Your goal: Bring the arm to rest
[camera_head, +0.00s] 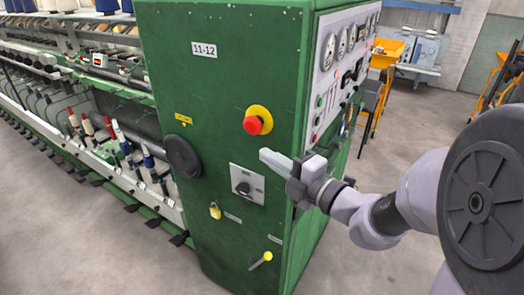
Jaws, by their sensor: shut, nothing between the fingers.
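My arm (385,215) comes in from the right edge of the picture and reaches left. My gripper (264,155) is at its end, its pale fingers pressed together with nothing seen between them. It is in front of the green machine cabinet (215,85), just below the red emergency button (253,125) on its yellow ring and above the grey rotary switch (245,186). I cannot tell how much room lies between the fingertips and the panel.
A yellow padlock (215,210) and a yellow-handled lever (262,259) sit lower on the cabinet. Gauges (328,52) line its right side. A spinning frame with several bobbins (87,124) stretches left. Orange equipment (383,58) stands at the back right. Grey floor (60,240) is clear at front left.

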